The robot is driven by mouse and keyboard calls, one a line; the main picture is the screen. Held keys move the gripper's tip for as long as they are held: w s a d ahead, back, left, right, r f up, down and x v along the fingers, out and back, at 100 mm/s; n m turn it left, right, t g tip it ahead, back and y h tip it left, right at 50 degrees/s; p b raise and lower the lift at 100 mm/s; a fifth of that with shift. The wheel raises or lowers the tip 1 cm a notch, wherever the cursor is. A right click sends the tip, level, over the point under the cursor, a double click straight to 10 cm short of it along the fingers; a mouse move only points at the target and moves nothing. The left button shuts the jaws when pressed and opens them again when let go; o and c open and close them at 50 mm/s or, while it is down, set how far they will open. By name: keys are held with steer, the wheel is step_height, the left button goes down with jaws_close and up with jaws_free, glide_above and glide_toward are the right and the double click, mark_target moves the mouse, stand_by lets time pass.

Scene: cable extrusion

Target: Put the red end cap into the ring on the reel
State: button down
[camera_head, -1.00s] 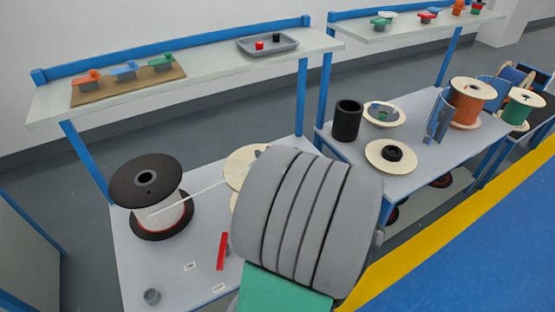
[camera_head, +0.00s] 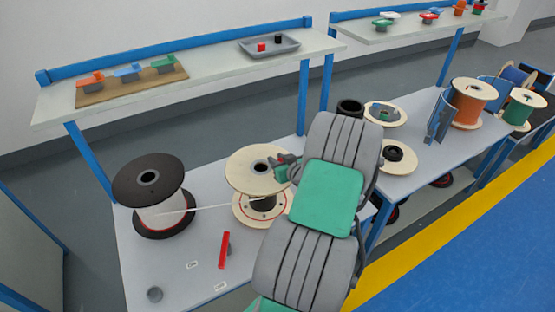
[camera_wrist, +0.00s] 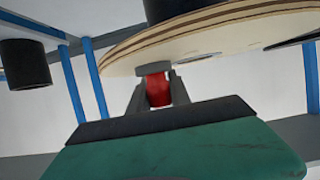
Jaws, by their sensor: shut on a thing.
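The wooden reel (camera_head: 245,165) stands upright right of the black reel (camera_head: 150,180) on the left table. A thin white cable (camera_head: 205,208) runs from the black reel to the wooden one. My gripper (camera_head: 285,160) is at the right edge of the wooden reel's upper flange. In the wrist view my gripper (camera_wrist: 158,92) is shut on a red piece, the end cap (camera_wrist: 157,88), just under a wooden flange (camera_wrist: 210,40). A small grey round part (camera_wrist: 152,69) sits directly above the cap. Whether it is the ring, and whether they touch, I cannot tell.
A grey tray (camera_head: 285,52) on the shelf holds a red and a black piece. A black cylinder (camera_head: 350,107) stands on the right table. The table's front left is mostly clear.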

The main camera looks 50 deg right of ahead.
steer(key=shift+f, duration=0.2)
steer(key=c, duration=1.2)
jaws_free()
steer(key=shift+r, duration=0.1)
